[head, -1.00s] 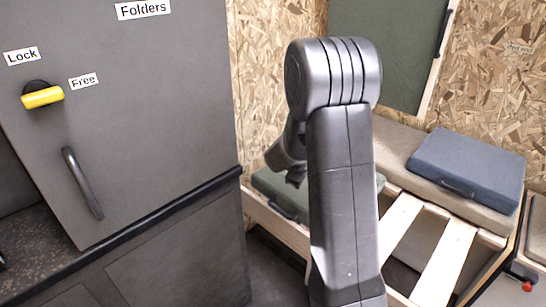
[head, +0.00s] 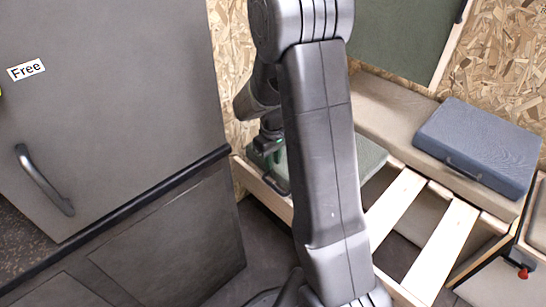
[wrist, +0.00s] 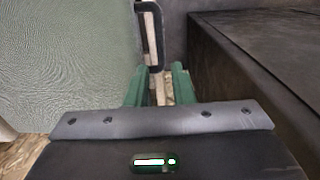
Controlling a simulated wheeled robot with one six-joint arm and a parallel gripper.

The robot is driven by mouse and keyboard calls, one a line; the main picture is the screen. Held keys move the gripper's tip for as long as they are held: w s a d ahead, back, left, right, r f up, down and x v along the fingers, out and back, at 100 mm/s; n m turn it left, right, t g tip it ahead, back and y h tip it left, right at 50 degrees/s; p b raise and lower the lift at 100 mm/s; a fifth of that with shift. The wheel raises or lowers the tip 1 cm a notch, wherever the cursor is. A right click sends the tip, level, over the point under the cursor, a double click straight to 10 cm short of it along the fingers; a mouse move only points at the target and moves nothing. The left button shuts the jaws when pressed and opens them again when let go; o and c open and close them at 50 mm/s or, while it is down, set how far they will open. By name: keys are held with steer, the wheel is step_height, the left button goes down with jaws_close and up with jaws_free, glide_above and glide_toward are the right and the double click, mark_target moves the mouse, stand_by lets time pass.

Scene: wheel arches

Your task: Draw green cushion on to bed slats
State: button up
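The green cushion (head: 369,156) lies at the far left end of the bed frame in the head view, partly hidden behind my arm. It fills the left of the wrist view (wrist: 70,60). Its dark handle (wrist: 152,35) is on the side facing the cabinet, just ahead of my fingertips. My gripper (wrist: 160,80) has its two green fingers apart, with nothing clearly between them. In the head view my gripper (head: 269,150) is over the cushion's handle end. The pale wooden bed slats (head: 441,252) are bare, to the right of the cushion.
A grey cabinet (head: 110,120) with a handle stands close on the left; its dark side (wrist: 260,70) runs near my gripper in the wrist view. A blue cushion (head: 480,145) lies on the beige bench pad (head: 390,105) at the back. A green panel (head: 405,35) is on the wall.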

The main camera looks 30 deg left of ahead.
mark_target(273, 185)
step_height(273, 185, down, 13)
steer(key=b, duration=0.3)
steer(key=shift+f, duration=0.15)
jaws_close()
steer(key=shift+o, duration=2)
jaws_free()
step_height(273, 185, up, 14)
steer(key=p, duration=0.3)
steer(key=shift+f, duration=0.15)
step_height(273, 185, down, 14)
steer(key=b, duration=0.3)
steer(key=shift+r, duration=0.2)
